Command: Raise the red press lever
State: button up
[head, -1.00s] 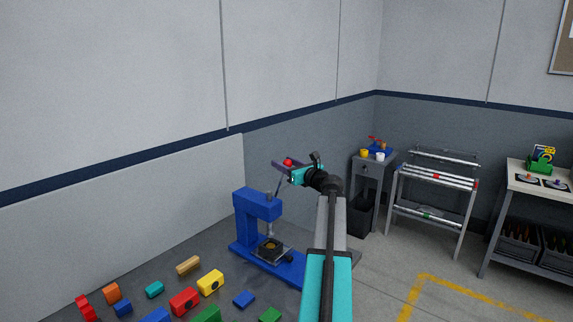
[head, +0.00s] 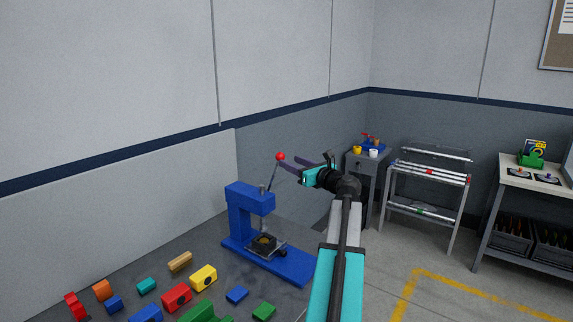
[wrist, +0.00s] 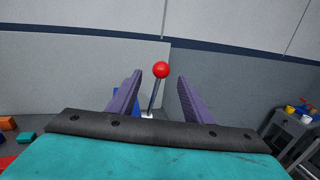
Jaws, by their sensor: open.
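The blue press (head: 250,205) stands on the dark table, with its grey lever rod (head: 270,175) rising steeply to a red ball knob (head: 280,156). My gripper (head: 288,167) is open and empty, just right of the lever in the head view. In the wrist view the red knob (wrist: 161,70) and rod (wrist: 154,98) appear between the two purple fingers (wrist: 152,92), beyond their tips as far as I can tell, without visible contact. The lower part of the press is mostly hidden behind my gripper there.
Several coloured blocks, such as a yellow one (head: 203,277) and a red one (head: 177,296), lie on the table at front left. A small cabinet (head: 367,170), a metal rack (head: 428,190) and a workbench (head: 520,180) stand at right. The wall is behind the press.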

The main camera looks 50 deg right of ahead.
jog(key=shift+b+v, duration=0.55)
jog(key=shift+v, duration=2)
jog(key=shift+f, duration=0.1)
